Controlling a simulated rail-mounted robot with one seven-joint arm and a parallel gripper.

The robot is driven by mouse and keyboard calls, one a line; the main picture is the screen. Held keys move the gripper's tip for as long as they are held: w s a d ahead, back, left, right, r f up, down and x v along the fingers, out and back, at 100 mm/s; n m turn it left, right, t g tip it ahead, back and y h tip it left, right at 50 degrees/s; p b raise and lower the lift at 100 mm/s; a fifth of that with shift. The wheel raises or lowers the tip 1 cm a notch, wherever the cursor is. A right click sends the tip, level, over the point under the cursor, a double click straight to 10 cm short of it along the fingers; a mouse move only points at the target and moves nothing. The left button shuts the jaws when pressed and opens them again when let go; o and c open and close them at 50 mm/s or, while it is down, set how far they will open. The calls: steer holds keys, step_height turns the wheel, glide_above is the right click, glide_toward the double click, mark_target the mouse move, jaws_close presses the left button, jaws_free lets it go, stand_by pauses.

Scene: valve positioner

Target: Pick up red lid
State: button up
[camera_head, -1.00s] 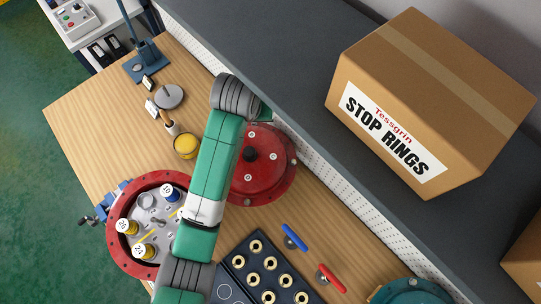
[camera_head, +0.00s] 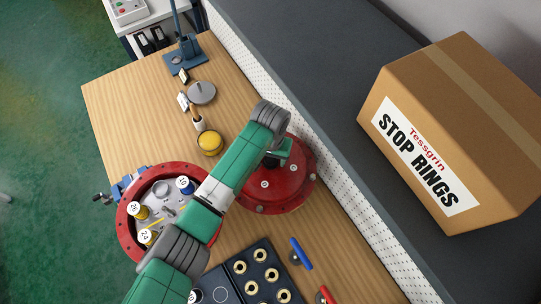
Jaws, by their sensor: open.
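The open red-rimmed housing (camera_head: 128,232) stands to the left, with yellow and blue numbered parts inside.
A dark tray (camera_head: 243,291) of brass rings lies in front. Blue (camera_head: 301,252) and red (camera_head: 325,295) handled tools lie to its right. A yellow tin (camera_head: 210,142) is near the lid. A cardboard box (camera_head: 450,120) stands on the dark ledge (camera_head: 330,150).

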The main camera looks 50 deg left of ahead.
steer(key=shift+f, duration=0.2)
steer(key=shift+c, duration=0.2)
jaws_close()
steer(key=shift+r, duration=0.15)
stand_by(1.0)
